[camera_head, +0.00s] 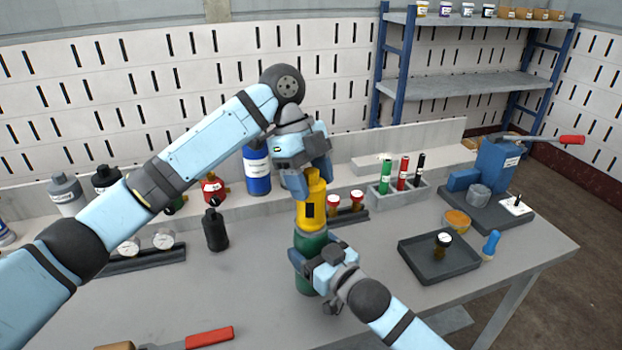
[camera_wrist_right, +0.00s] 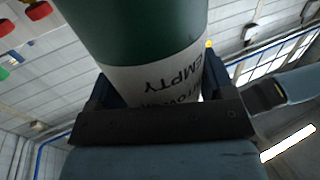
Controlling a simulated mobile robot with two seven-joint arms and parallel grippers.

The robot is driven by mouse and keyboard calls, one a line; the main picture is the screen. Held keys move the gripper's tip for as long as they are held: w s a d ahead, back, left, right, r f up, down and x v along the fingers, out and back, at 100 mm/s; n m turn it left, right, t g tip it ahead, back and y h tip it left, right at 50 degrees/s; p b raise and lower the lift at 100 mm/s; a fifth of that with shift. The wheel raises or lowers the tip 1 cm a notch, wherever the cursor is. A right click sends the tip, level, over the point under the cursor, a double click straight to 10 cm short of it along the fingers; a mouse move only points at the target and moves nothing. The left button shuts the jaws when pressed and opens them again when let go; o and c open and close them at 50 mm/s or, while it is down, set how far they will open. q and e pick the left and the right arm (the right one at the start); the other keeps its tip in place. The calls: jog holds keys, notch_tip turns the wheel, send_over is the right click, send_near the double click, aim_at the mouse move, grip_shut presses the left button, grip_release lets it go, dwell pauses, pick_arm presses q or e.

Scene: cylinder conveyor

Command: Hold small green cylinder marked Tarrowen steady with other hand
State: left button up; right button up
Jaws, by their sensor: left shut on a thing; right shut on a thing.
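The small green cylinder (camera_head: 309,242) stands upright on the grey table near the centre. In the right wrist view the green cylinder (camera_wrist_right: 140,35) fills the top, its white label upside down, reading "EMPTY" above a partly hidden name. A yellow piece (camera_head: 312,212) with a dark rectangle sits on top of the cylinder. My left gripper (camera_head: 309,187) is shut on the yellow piece from above. My right gripper (camera_head: 308,262) is shut around the cylinder's body at its label; it also shows in the right wrist view (camera_wrist_right: 160,95). The label is mostly hidden in the head view.
A blue cylinder (camera_head: 257,170) and a dark bottle (camera_head: 215,229) stand left. Gauges on a rack (camera_head: 145,261) lie farther left. A dark tray (camera_head: 438,262) with a gauge, an orange-topped tub (camera_head: 456,221) and a blue vise-like device (camera_head: 497,165) are right. A red-handled tool (camera_head: 209,338) lies in front.

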pick_arm(q)
jog(key=shift+m, duration=0.8)
jog(key=m+g+y, duration=0.1)
jog(key=m, duration=0.2)
jog(key=m+y, duration=0.1)
jog(key=m, duration=0.1)
jog(key=shift+m+y, duration=0.3)
jog(key=shift+m, duration=0.1)
jog(key=m+y, duration=0.1)
jog(key=m, duration=0.1)
jog(key=shift+w+m, duration=0.1)
jog(key=shift+m, duration=0.3)
jog(key=m+y, duration=0.1)
jog(key=m, duration=0.2)
jog(key=m+y, duration=0.1)
jog(key=m, duration=0.2)
jog(key=m+t+y, duration=0.1)
jog(key=m, duration=0.2)
jog(key=shift+f, duration=0.1)
